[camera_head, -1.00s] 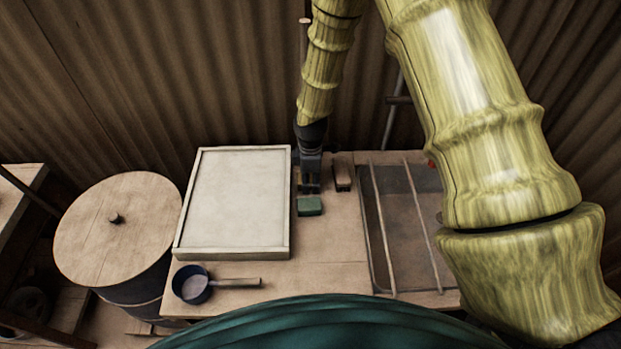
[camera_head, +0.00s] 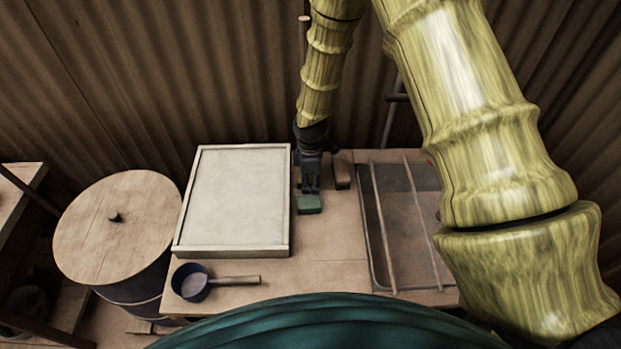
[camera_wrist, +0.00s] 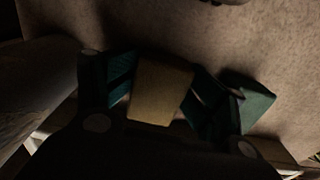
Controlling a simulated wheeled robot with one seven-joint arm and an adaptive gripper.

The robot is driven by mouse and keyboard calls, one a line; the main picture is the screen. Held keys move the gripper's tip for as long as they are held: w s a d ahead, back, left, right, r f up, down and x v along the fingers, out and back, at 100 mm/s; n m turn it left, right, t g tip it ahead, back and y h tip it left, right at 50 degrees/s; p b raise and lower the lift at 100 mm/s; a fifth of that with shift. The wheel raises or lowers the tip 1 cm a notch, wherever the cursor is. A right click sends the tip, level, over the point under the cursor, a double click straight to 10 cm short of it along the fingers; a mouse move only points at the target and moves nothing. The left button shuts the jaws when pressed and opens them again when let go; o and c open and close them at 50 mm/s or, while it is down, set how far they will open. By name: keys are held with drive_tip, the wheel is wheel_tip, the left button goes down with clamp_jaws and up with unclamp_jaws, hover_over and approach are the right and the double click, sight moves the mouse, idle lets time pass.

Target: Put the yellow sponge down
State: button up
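The yellow sponge (camera_wrist: 160,90) sits between the two finger pads of my gripper (camera_wrist: 163,88) in the wrist view, with a pad against each side. My gripper looks shut on it, low over the bench. In the head view my gripper (camera_head: 310,186) points down between the pale framed board and a brown block, and its fingers hide the yellow sponge. A green sponge (camera_head: 310,205) lies on the bench just in front of the fingers. It also shows in the wrist view (camera_wrist: 250,99), beside the right finger. Whether the yellow sponge touches the bench is too dark to tell.
The framed board (camera_head: 235,200) stands close left of my gripper. The brown block (camera_head: 342,168) is close right. A basin with rods across it (camera_head: 412,235) is further right. A dark pan (camera_head: 192,283) lies at the front left, and a lidded barrel (camera_head: 118,228) stands left. Bare bench (camera_head: 330,250) lies in front.

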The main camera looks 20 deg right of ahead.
sight(310, 177)
drive_tip(key=shift+s+f, duration=0.1)
drive_tip(key=shift+f, duration=0.2)
drive_tip(key=shift+r, duration=0.1)
drive_tip(key=shift+r, duration=0.15)
drive_tip(key=shift+w+r, duration=0.2)
drive_tip(key=shift+r, duration=0.7)
wheel_tip(310, 177, up, 11)
drive_tip(key=b, duration=0.2)
drive_tip(key=shift+r, duration=0.2)
